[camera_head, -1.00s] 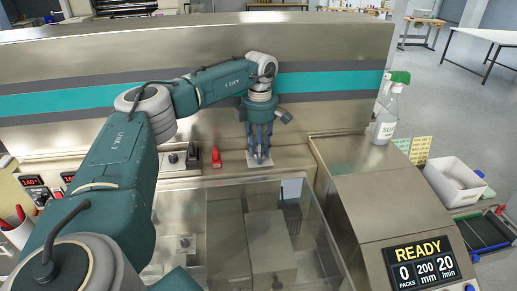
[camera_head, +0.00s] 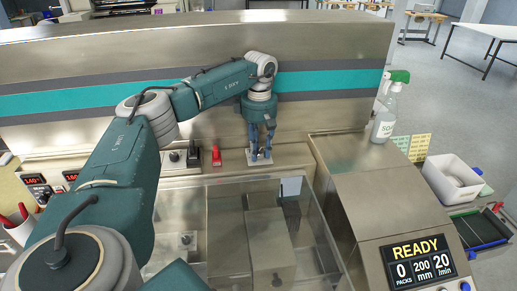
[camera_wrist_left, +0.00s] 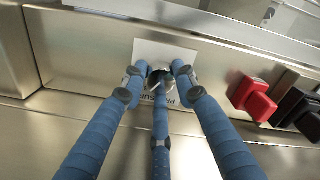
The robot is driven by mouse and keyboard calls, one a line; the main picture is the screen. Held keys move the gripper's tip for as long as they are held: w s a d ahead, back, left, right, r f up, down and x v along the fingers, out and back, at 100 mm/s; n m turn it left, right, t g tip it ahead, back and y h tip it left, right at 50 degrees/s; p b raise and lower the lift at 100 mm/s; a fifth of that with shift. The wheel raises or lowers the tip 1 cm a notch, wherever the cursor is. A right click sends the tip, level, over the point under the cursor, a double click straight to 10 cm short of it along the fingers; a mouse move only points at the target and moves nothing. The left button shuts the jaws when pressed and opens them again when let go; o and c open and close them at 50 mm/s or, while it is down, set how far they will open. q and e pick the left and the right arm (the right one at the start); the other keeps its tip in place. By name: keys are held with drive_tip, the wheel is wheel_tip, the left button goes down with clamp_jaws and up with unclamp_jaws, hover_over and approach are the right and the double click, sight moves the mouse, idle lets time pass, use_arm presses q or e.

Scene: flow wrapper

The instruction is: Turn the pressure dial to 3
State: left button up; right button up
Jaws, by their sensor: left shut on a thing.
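The pressure dial (camera_wrist_left: 160,78) is a small round metallic knob on a white plate (camera_wrist_left: 150,50) on the machine's front ledge. Part of the word on the plate shows; the numbers and the dial's setting are hidden by the fingers. My left gripper (camera_head: 261,157) points down over the plate in the head view. In the left wrist view its blue fingers (camera_wrist_left: 158,80) are closed around the knob, with two on the sides and one below. My right gripper is not in view.
A red switch (camera_head: 216,156) and a black switch (camera_head: 193,158) sit left of the dial. A clear cover (camera_head: 180,220) lies in front of it. A READY display (camera_head: 419,262), spray bottle (camera_head: 386,115) and white bin (camera_head: 455,180) are at right.

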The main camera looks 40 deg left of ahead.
sight(262, 151)
use_arm(q)
drive_tip(key=shift+w+d+r, duration=0.1)
drive_tip(key=shift+d, duration=0.15)
drive_tip(key=o, duration=1.1)
drive_tip(key=shift+c, duration=0.2)
drive_tip(key=shift+o, duration=0.4)
drive_tip(key=shift+d, duration=0.2)
drive_tip(key=shift+a+r, duration=0.15)
drive_tip(key=shift+r, duration=0.25)
wheel_tip(262, 151, up, 11)
drive_tip(key=shift+d+r, duration=0.15)
drive_tip(key=shift+d, duration=0.05)
